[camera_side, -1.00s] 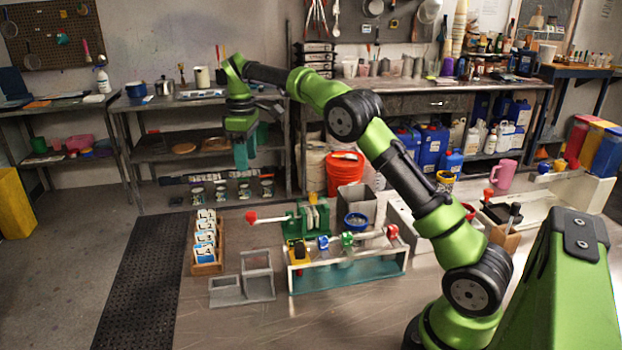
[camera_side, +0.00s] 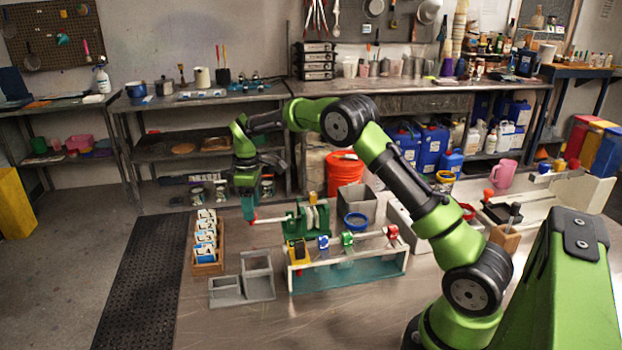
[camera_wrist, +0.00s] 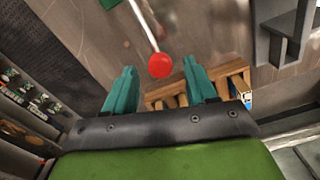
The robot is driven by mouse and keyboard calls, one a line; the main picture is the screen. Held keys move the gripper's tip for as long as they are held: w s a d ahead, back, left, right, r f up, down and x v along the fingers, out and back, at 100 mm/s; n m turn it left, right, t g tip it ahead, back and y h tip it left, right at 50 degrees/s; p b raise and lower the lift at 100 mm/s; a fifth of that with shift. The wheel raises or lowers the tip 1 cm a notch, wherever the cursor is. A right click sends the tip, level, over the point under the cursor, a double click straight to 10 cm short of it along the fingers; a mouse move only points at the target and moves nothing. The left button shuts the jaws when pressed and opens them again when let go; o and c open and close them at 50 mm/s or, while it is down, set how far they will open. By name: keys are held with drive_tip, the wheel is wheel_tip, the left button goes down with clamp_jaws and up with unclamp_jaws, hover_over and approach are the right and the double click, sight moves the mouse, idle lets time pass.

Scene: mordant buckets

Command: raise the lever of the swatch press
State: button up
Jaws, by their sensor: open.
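The swatch press (camera_side: 309,220) is a green frame on the steel table in the side view. Its lever is a pale rod (camera_side: 271,220) that runs roughly level to the left and ends in a red knob. In the wrist view the red knob (camera_wrist: 160,66) shows just ahead of my gripper, between the lines of its two teal fingers, with the lever rod (camera_wrist: 143,25) leading away from it. My gripper (camera_side: 249,212) is low at the knob and largely covers it in the side view. In the wrist view my gripper (camera_wrist: 160,85) is open, with nothing clasped.
A wooden rack of cards (camera_side: 207,258) stands left of the press. A grey stepped holder (camera_side: 242,284) and a white-and-teal rack with coloured clamps (camera_side: 348,272) stand in front. A red bucket (camera_side: 345,175) is behind.

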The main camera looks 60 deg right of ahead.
drive_tip(key=shift+f, duration=1.15)
clamp_jaws()
